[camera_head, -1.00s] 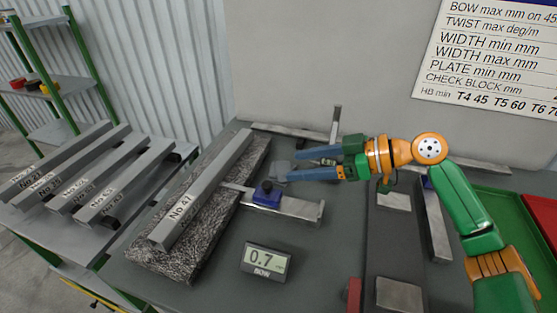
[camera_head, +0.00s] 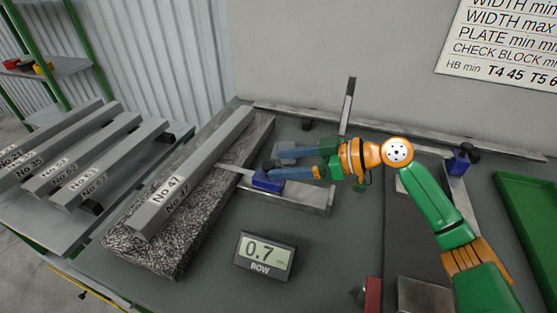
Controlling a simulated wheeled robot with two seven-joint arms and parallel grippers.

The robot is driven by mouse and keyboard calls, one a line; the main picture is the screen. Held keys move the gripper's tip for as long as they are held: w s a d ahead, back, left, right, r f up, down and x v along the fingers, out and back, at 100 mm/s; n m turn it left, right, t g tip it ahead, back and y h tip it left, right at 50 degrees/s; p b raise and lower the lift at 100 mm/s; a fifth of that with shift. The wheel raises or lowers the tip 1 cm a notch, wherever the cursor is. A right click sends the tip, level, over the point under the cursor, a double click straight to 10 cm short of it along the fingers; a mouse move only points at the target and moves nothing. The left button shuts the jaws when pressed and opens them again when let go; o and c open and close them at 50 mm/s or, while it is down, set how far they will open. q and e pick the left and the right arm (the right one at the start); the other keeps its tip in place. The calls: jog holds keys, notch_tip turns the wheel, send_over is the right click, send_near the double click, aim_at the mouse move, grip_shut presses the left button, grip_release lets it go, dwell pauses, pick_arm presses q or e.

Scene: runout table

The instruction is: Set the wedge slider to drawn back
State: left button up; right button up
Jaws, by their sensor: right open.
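The wedge slider is a small blue block (camera_head: 266,183) with a dark knob. It sits on a flat grey metal rail (camera_head: 308,199), near the end towards the granite block, and a thin strip runs from there to the grey bar No 47 (camera_head: 197,168). My right gripper (camera_head: 274,161) comes in from the right with its two blue fingers apart. The fingertips are at the knob, which they partly cover, and I cannot tell whether they touch it. My left gripper is not in view.
The bar lies on a speckled granite block (camera_head: 178,250). A display (camera_head: 264,256) reads 0.7 BOW. A second blue piece (camera_head: 459,160) stands at the right near a green tray (camera_head: 530,215). An upright grey post (camera_head: 347,105) stands behind my gripper. More bars lie on the left rack.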

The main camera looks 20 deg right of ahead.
jog(key=shift+x, duration=1.1)
jog(key=shift+d, duration=0.1)
grip_shut()
dwell(0.4)
